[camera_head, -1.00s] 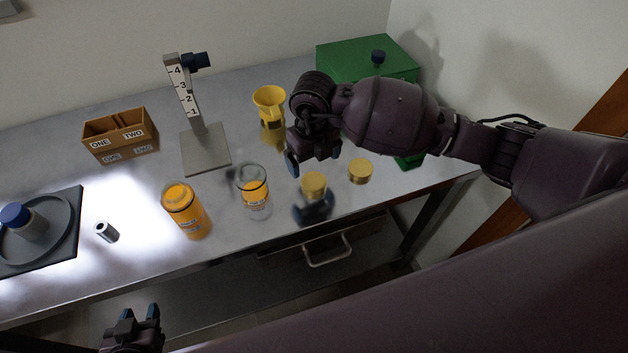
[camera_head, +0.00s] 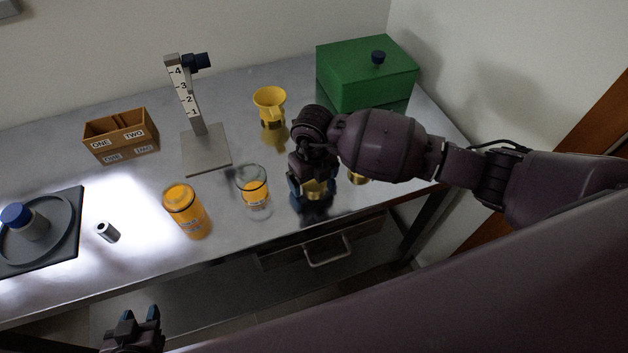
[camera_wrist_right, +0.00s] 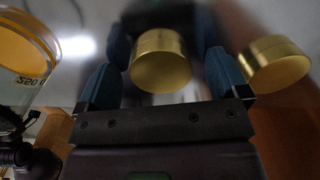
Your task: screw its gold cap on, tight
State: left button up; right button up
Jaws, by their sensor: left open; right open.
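Two glass jars with orange contents stand on the metal bench: a fuller one (camera_head: 187,212) and, to its right, a partly filled one (camera_head: 254,192). My right gripper (camera_head: 313,194) is open and pointed down over one gold cap (camera_head: 317,187). In the right wrist view this cap (camera_wrist_right: 161,62) sits between the open fingers, and I see no clear grip on it. A second gold cap (camera_wrist_right: 274,65) lies outside the fingers; in the head view it is partly hidden by my right arm (camera_head: 357,179). My left gripper (camera_head: 136,322) is open and empty, low in front of the bench.
A yellow funnel-like cup (camera_head: 269,100), a stand with a numbered scale (camera_head: 206,150), a brown box (camera_head: 121,134) and a green box (camera_head: 365,75) stand behind. A small metal cylinder (camera_head: 108,232) and a dark tray with a blue-capped item (camera_head: 72,225) are at left.

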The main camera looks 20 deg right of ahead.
jog(key=shift+c, duration=0.2)
jog(key=c, duration=0.9)
jog(key=shift+r, duration=0.1)
jog(key=shift+c, duration=0.2)
notch_tip(320, 180, up, 20)
